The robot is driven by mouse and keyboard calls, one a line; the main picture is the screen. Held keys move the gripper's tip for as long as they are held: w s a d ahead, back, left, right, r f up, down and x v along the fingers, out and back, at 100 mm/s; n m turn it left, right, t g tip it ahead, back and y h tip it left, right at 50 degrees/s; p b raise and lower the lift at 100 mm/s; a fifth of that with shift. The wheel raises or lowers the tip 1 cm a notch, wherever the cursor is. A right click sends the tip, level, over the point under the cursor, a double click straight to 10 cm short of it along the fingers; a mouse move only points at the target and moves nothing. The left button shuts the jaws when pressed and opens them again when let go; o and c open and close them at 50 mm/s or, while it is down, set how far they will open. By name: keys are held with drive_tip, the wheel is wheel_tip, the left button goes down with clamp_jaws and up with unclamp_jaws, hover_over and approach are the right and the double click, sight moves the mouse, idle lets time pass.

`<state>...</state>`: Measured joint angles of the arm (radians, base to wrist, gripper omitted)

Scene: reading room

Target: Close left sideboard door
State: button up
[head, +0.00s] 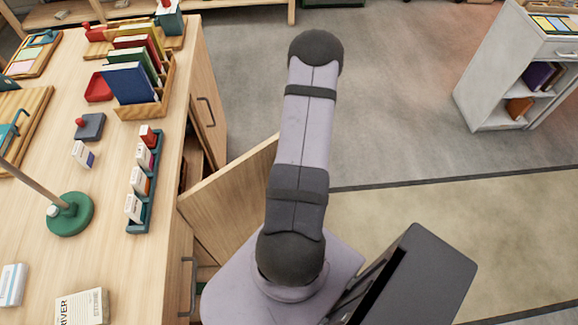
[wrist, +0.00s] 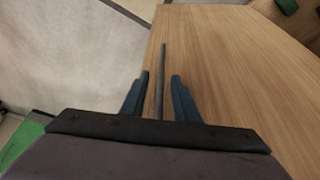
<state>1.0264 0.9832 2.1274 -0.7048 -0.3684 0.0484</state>
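The sideboard (head: 112,215) stands at the left in the head view. One of its doors, a plain wooden panel (head: 228,192), stands swung out from the front, with part of the opening showing beside it. My arm covers the door's outer end, and its handle is not seen there. In the wrist view a wooden panel (wrist: 235,70) fills the right side, with a thin dark bar handle (wrist: 161,65) on it. My gripper (wrist: 160,82) has its two blue fingers apart, one on each side of the bar, with gaps visible. My gripper is hidden in the head view.
Another door (head: 203,85) with a handle looks shut farther along the front. The top holds a book rack (head: 145,100), a teal tray of small boxes (head: 143,190) and a green lamp base (head: 70,214).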

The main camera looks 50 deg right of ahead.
drive_tip(key=shift+w+d+f, duration=0.1)
drive_tip(key=shift+w+f, duration=0.1)
drive_tip(key=shift+f, duration=0.4)
drive_tip(key=shift+c, duration=0.4)
